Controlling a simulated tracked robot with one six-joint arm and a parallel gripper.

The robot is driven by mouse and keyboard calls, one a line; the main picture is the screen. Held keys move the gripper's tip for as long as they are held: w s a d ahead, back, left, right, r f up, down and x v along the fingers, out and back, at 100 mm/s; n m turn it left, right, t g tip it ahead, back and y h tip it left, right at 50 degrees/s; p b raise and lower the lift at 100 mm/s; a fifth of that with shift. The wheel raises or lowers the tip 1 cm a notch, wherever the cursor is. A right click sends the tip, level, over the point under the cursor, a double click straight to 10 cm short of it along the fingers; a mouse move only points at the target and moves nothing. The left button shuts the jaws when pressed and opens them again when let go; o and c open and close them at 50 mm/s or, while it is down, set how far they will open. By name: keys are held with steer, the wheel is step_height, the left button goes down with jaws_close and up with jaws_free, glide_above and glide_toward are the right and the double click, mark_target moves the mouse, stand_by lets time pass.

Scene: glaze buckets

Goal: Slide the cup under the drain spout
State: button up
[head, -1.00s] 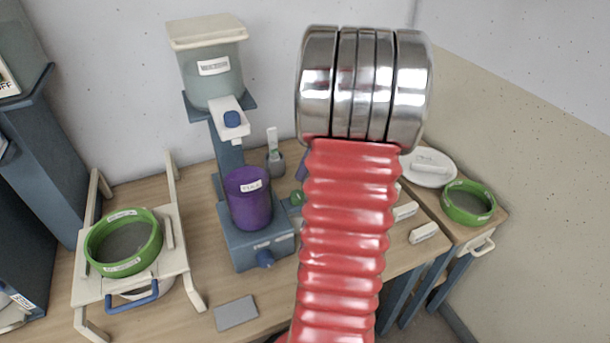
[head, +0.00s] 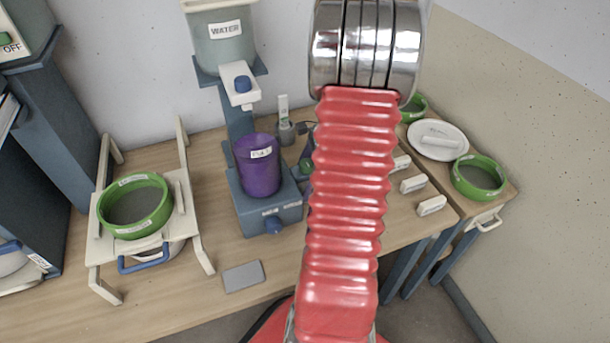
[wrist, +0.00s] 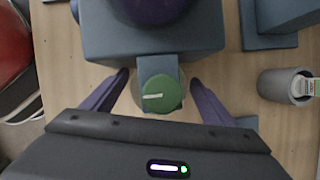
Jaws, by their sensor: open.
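In the wrist view my gripper (wrist: 160,76) is open, one purple finger on each side of the drain spout (wrist: 158,65). The blue spout carries a round green knob (wrist: 162,94) and juts from the blue stand (wrist: 105,45). A pale rounded edge (wrist: 136,92) shows under the knob between the fingers. It may be the cup, but the spout and knob hide most of it. I cannot tell whether the fingers touch it. In the head view the purple bucket (head: 258,172) sits on the stand, and my red arm hides most of the gripper.
A grey pot (wrist: 284,88) holding a white stick stands apart on the right in the wrist view. In the head view, a water tank (head: 220,45) rises behind the bucket, and a green-ringed sieve (head: 134,228) rests on a frame at left. White labelled blocks (head: 413,184) lie right of my arm.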

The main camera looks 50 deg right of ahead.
steer(key=c, duration=1)
steer(key=o, duration=1)
steer(key=shift+r, duration=0.1)
steer(key=v, duration=0.7)
steer(key=shift+s, duration=0.15)
steer(key=shift+d, duration=0.1)
